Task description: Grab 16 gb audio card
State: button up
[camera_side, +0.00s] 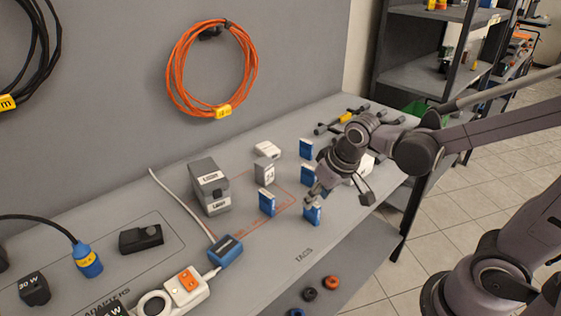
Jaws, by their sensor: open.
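Several small blue-and-white cards stand upright on the grey table. One blue card (306,149) is at the back, and another (308,175) is in the middle, just left of my wrist. A third card (266,202) stands further left, and a front card (312,214) is near the table's front edge. Their labels are too small to read, so I cannot tell which is the 16 GB one. My gripper (340,194) is open and points down, its left finger close above the front card. I cannot tell whether they touch.
A white object (361,169) is partly hidden behind my gripper. A blue adapter (226,251) and a power strip (185,287) lie at front left.

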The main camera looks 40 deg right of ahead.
aim_at(312, 211)
jog(key=shift+x, duration=2.65)
jog(key=shift+s, duration=0.15)
grip_shut()
